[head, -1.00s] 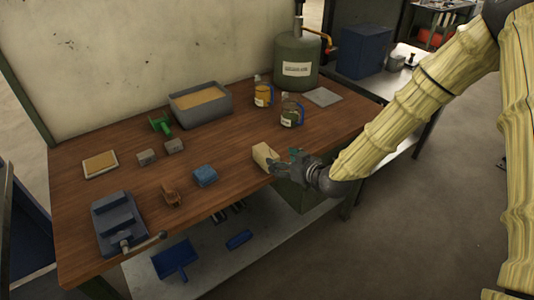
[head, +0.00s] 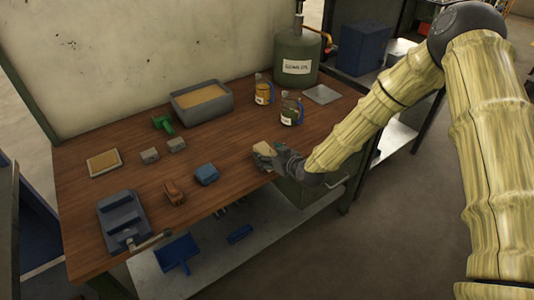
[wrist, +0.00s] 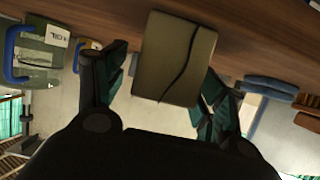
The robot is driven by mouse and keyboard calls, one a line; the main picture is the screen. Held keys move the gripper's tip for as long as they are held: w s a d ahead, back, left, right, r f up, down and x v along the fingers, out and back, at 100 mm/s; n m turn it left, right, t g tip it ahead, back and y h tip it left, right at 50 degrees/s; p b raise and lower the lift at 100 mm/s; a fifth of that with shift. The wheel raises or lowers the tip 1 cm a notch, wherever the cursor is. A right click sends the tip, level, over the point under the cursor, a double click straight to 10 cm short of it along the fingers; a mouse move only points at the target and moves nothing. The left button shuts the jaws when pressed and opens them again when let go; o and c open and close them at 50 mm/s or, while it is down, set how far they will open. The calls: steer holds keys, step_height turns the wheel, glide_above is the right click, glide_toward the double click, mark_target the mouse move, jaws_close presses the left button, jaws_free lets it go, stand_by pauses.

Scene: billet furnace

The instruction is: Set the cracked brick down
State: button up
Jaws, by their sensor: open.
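The cracked brick (wrist: 175,58) is a pale tan block with a dark crack line across its face. In the head view the brick (head: 264,149) is at the front edge of the wooden workbench (head: 235,140), at the tip of my gripper (head: 280,158). In the wrist view my gripper (wrist: 160,90) is open, with one finger on each side of the brick. A gap shows at the left finger; the right finger is close to the brick's lower right edge, and I cannot tell if it touches. The brick's underside is hidden.
Two labelled jugs (head: 291,110) and a grey sand bin (head: 202,104) stand behind the brick. A blue block (head: 207,174), a brown brush-like item (head: 173,192) and a grey vise-like tool (head: 124,221) lie left. Bench around the brick is clear.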

steer(key=shift+x, duration=0.9)
steer(key=shift+c, duration=0.2)
steer(key=c, duration=1.4)
steer(key=shift+r, duration=0.15)
